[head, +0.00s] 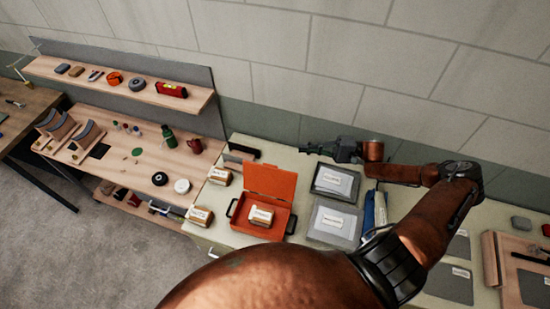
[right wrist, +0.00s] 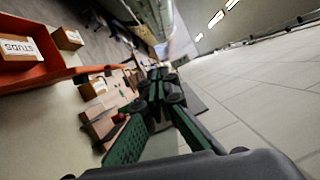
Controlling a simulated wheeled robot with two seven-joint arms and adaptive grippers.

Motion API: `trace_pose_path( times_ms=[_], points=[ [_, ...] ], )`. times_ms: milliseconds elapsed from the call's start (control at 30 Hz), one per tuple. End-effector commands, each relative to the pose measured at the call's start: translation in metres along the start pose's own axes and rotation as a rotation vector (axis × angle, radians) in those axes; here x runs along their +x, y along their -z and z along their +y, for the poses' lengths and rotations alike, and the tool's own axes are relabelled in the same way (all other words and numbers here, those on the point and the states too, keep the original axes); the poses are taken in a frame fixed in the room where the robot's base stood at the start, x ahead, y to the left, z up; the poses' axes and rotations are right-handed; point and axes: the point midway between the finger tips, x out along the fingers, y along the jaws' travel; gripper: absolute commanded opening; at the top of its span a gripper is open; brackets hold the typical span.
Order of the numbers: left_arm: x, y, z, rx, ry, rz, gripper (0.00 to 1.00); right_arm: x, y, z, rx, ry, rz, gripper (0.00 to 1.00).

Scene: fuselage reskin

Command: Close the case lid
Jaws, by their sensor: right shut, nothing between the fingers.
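The orange case (head: 256,222) stands on the pale bench with its lid (head: 270,181) raised at the back. A small labelled box (head: 261,215) sits inside the case. My right gripper (head: 308,149) is shut and empty, behind and to the right of the raised lid, its fingers pointing left. It does not touch the lid. In the right wrist view the gripper's fingers (right wrist: 158,80) meet at the tips, and part of the orange case (right wrist: 40,75) shows at the left. My left gripper is not in view.
Small labelled boxes (head: 199,215) stand left of the case. Two grey trays (head: 335,181) with labels lie to its right. A black clamp-like item (head: 242,149) is behind the lid on the left. A wooden workbench with a shelf (head: 120,80) stands further left.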

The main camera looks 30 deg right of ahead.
Motion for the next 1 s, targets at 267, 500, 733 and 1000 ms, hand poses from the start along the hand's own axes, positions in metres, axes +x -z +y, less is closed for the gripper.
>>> trace_pose_path(
  times_ms=[267, 500, 733, 1000],
  points=[
    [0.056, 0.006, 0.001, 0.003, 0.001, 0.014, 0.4, -0.017, 0.024, 0.058, 0.04, 0.0, 0.054, 0.0],
    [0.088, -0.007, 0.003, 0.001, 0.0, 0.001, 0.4, -0.023, 0.034, 0.092, 0.049, -0.001, 0.067, 0.0],
    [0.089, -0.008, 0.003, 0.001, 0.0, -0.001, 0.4, -0.015, 0.035, 0.095, 0.052, 0.002, 0.07, 0.0],
    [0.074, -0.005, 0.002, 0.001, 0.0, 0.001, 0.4, 0.034, 0.038, 0.091, 0.051, 0.006, 0.069, 0.0]
  ],
)
